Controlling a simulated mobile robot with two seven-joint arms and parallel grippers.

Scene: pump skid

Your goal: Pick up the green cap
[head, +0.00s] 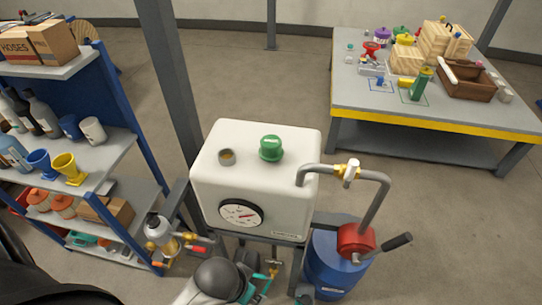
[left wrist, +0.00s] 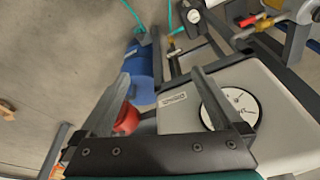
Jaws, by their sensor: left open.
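The green cap (head: 271,149) sits on top of the white tank (head: 228,178), right of a small open brass-rimmed port (head: 227,157) in the head view. I do not see the cap in the left wrist view. My left gripper (left wrist: 161,76) is open, with nothing between its two grey fingers. Its fingers show in front of the white tank (left wrist: 178,112) and its round gauge (left wrist: 232,108). I cannot make out the left gripper in the head view, and its distance from the cap cannot be told. My right gripper is in neither view.
A grey pipe (head: 376,203) with a brass fitting bends over the tank's right side to a red valve (head: 356,238) above a blue drum (head: 334,264). A grey post (head: 172,80) rises behind the tank. Loaded shelves (head: 107,150) stand left; a cluttered table (head: 440,118) stands back right.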

